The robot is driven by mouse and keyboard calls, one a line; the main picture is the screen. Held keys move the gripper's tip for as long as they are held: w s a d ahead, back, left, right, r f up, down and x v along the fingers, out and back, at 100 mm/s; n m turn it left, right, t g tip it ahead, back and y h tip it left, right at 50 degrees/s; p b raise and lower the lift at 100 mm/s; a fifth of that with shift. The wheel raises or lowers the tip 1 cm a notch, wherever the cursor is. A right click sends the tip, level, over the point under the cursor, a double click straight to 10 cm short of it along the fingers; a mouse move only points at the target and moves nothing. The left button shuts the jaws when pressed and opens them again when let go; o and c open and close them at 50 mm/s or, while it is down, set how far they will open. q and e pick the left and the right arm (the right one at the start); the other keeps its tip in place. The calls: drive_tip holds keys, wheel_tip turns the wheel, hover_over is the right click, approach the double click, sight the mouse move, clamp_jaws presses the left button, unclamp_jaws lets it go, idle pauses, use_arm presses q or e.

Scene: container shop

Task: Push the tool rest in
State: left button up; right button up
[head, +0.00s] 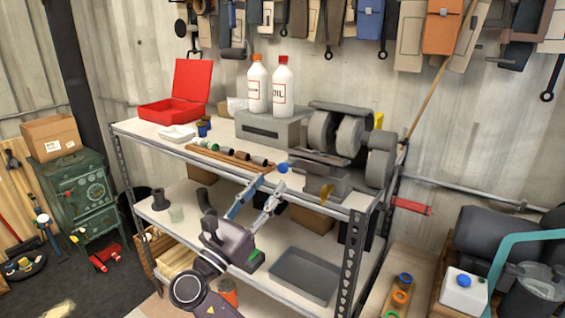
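A grey bench grinder (349,137) with round wheels stands at the right end of the upper shelf. In front of it is a grey block-like part (328,177), which may be the tool rest; I cannot tell its exact outline. The fingertips are just below and left of the blue knob, with no clear contact. My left gripper is out of view.
A grey tray (305,275) lies on the lower shelf. A metal post (349,262) stands right of my gripper.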

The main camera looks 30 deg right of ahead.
sight(282, 169)
drive_tip(key=p+x, duration=0.2)
drive_tip(key=x, duration=0.5)
drive_tip(key=shift+w+d+p, duration=0.1)
drive_tip(key=shift+d+p, duration=0.05)
drive_tip(key=shift+p, duration=0.2)
drive_tip(key=shift+f, duration=0.1)
drive_tip(key=shift+c, duration=0.3)
clamp_jaws()
